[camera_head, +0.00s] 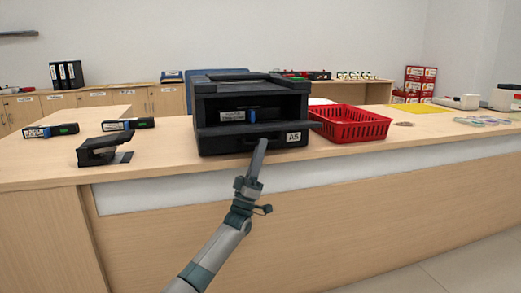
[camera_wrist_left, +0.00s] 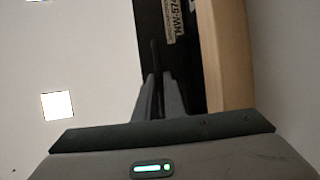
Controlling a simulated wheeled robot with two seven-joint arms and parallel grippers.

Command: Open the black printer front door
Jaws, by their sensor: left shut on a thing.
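The black printer (camera_head: 205,88) stands on the counter in the head view. Its front is open above, and a dark cartridge with a pale label (camera_head: 232,115) shows inside. The front door (camera_head: 225,130) is a dark flap swung down, its edge jutting forward above the A5 label. My left gripper (camera_head: 259,146) reaches up to the middle of the door and is shut on its edge. In the left wrist view the fingers (camera_wrist_left: 158,95) close around a thin dark edge, with the labelled cartridge (camera_wrist_left: 173,22) behind. The fingertips' exact contact is partly hidden. My right gripper is out of view.
A red basket (camera_head: 350,125) stands close to the printer's right.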

